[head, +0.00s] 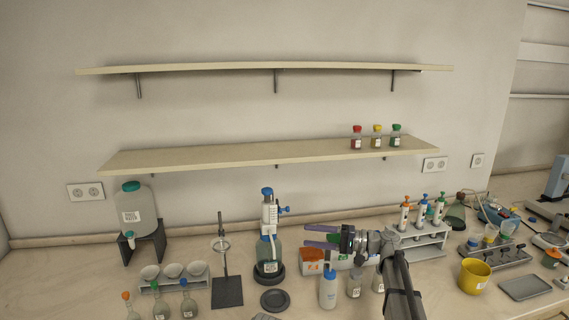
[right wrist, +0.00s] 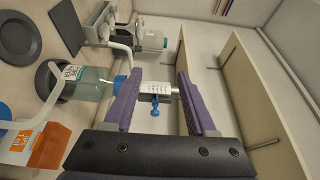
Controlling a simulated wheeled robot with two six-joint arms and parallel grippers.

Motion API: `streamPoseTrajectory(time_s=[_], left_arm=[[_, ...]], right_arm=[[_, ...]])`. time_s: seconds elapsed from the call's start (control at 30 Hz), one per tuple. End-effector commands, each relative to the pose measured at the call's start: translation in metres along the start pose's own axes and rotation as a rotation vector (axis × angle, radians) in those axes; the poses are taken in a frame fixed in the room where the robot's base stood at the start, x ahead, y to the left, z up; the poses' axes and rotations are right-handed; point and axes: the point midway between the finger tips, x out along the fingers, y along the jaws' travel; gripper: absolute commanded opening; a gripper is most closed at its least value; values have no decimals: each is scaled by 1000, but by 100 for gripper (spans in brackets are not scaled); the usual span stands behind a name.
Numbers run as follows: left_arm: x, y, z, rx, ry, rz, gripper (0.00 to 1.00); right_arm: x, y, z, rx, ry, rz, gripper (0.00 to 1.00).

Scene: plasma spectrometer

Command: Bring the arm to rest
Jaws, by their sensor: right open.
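My right arm (head: 400,285) reaches in from the lower right in the head view. Its gripper (head: 308,235) has two purple fingers pointing left, open and empty, above the bench. In the right wrist view the open fingers (right wrist: 158,76) frame a white dispenser head with a blue valve (right wrist: 157,92). That dispenser (head: 269,212) sits on a teal-tinted bottle (head: 265,250) left of the fingertips in the head view. The fingers look apart from it. My left gripper shows in neither view.
An orange box (head: 312,262), a white wash bottle (head: 328,288) and small bottles stand under the gripper. A pipette rack (head: 425,240) and yellow bucket (head: 474,276) are right; a ring stand (head: 225,265) is left. A shelf (head: 270,155) hangs above the bench.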

Motion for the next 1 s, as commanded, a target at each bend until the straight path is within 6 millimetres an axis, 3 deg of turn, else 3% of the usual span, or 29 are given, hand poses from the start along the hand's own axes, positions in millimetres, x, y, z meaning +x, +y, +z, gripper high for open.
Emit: streamPoseTrajectory(time_s=[0.37,0.57,0.77,0.9,1.0], left_arm=[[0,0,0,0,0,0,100],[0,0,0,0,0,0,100],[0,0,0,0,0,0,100],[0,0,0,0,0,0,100],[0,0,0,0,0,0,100]], right_arm=[[24,26,32,-2,-44,118,57],[45,54,67,-9,-91,248,57],[65,99,125,-32,-167,467,57],[70,143,188,-74,-248,707,57],[59,176,237,-126,-315,927,57]])
